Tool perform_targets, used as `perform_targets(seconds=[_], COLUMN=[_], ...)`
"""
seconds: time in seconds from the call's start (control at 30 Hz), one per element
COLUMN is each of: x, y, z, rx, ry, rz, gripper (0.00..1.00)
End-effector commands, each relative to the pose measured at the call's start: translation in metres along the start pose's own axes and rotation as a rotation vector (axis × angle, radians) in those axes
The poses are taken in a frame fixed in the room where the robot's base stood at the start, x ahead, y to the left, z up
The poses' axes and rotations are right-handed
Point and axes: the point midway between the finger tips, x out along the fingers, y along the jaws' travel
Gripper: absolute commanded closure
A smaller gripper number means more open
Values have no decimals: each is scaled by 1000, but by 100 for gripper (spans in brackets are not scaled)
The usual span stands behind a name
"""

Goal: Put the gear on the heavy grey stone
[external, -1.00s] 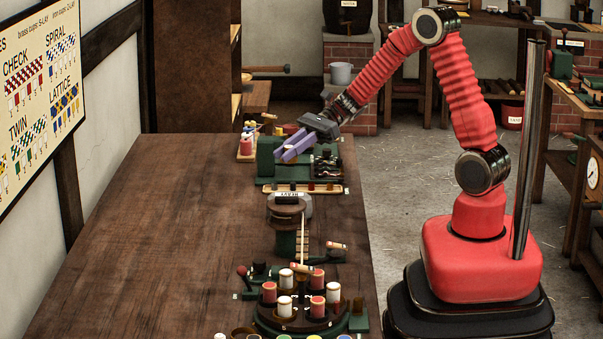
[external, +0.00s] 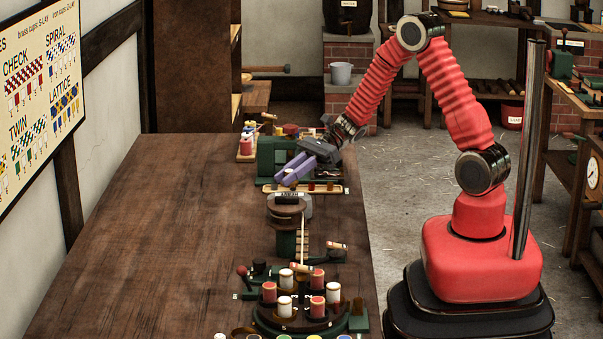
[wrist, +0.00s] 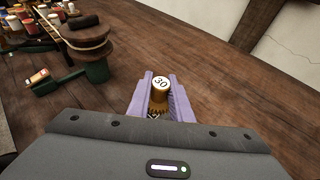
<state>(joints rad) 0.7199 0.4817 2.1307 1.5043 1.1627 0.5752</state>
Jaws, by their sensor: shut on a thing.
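The gear (wrist: 159,98), a small brass piece with teeth low down and a pale cap marked 30, is between the lavender fingers of my gripper (wrist: 160,92) in the wrist view. My gripper (external: 284,176) is shut on it, above the far part of the bench in the external view. The grey stone (external: 305,207), with a white label that seems to read HEAVY, is nearer the camera than my gripper. I cannot make out the stone in the wrist view.
A tray strip with small pegs (external: 325,187) and a green machine (external: 268,155) lie close to my gripper. A round rack of red and white bobbins (external: 300,300) stands at the near end. The left of the bench (external: 165,230) is clear.

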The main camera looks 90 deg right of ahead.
Motion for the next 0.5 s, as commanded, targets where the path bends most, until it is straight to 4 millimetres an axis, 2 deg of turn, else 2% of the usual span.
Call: perform_targets(seconds=[0.2, 0.5], x=[9, 10], y=[0, 0], z=[-23, -26], rx=[3, 0], ry=[0, 0], rz=[0, -1], gripper=[100, 100])
